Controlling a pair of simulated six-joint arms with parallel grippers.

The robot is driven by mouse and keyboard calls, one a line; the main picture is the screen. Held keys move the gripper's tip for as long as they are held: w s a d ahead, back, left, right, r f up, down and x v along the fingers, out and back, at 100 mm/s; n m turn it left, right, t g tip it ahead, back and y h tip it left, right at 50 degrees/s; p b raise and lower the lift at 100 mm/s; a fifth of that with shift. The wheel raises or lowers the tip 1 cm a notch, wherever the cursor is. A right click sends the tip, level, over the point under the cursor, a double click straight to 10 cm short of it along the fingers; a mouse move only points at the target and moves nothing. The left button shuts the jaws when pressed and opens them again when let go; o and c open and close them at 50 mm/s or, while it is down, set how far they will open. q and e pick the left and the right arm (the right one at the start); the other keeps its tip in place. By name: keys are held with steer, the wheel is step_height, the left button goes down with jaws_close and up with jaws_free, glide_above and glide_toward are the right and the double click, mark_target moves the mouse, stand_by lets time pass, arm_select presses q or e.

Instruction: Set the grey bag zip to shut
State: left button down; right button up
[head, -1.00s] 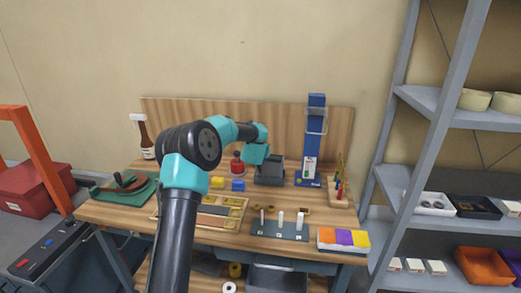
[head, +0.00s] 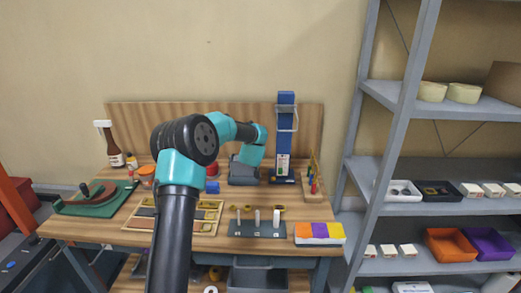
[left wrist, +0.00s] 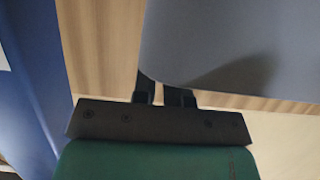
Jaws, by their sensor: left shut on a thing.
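The grey bag (head: 243,173) stands on the workbench, left of the blue stand, partly behind my left wrist. In the left wrist view its smooth grey side (left wrist: 240,45) fills the upper right. My left gripper's fingers (left wrist: 163,95) reach up against the bag, and the grey side covers part of them. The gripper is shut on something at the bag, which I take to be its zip. The zip pull itself and the fingertips are hidden, so I cannot see how far the zip is closed. My right gripper is in neither view.
A tall blue stand (head: 285,135) is close right of the bag; its blue side (left wrist: 30,90) fills the left wrist view's left edge. A peg block (head: 257,229) and a coloured box (head: 319,233) lie in front. A grey shelf unit (head: 385,95) stands right.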

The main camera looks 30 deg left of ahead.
arm_select(q)
steer(key=shift+d, duration=0.1)
steer(key=c, duration=1.2)
jaws_free()
steer(key=shift+o, duration=0.2)
steer(key=v, duration=1.7)
steer(key=shift+s, duration=0.15)
steer(key=shift+d, duration=0.15)
